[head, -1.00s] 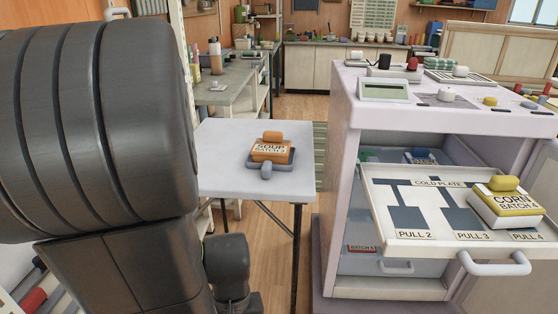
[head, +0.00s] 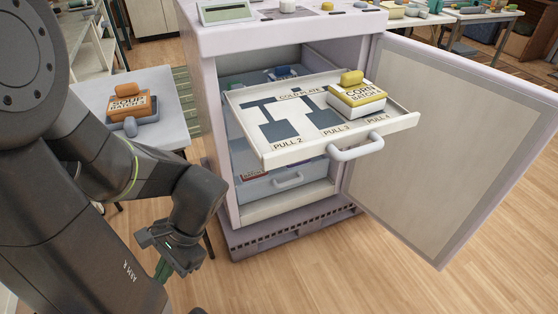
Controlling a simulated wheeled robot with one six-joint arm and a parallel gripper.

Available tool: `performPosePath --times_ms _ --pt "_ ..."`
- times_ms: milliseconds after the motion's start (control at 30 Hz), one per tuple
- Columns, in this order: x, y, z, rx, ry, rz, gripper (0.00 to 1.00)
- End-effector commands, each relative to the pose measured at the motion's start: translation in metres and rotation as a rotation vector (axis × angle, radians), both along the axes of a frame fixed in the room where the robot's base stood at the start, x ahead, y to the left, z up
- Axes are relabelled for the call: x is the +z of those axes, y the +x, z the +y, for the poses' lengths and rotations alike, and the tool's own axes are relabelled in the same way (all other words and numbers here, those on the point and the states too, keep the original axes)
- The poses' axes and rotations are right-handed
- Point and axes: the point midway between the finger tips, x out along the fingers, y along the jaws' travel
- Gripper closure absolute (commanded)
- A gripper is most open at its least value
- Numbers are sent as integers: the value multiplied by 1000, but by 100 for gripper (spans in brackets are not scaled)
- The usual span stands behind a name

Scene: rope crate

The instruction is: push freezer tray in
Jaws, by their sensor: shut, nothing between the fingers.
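The freezer tray (head: 282,152), a white pull-out tray marked "COLD PLATE" and PULL labels, stands out of the freezer (head: 215,110) in the head view. Its grey handle (head: 355,147) is on the front edge. A yellow and white "CORN BATCH 4" box (head: 357,97) sits on the tray's right part. My gripper (head: 165,268) is low at the left, in front of and below the tray, apart from it. It is shut and empty, pointing down over the floor.
The freezer door (head: 450,140) stands wide open on the right. A lower drawer with a handle (head: 289,181) sits below the tray. A side table (head: 165,95) holds an orange "SOUP BATCH" box (head: 133,104) on the left. The wooden floor (head: 330,265) in front is clear.

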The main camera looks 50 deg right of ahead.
Motion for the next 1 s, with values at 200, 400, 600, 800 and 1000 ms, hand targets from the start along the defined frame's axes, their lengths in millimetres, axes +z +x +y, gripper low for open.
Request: performPosePath --times_ms 200,400,600,800,1000 --pt "12 6 -42 -383 142 -36 100" --pt "27 1 -89 -703 273 -105 100" --pt "46 -21 -142 -999 402 -210 100" --pt "66 -63 -194 -1267 521 -350 100" --pt "89 -126 -238 -1500 621 -529 100"
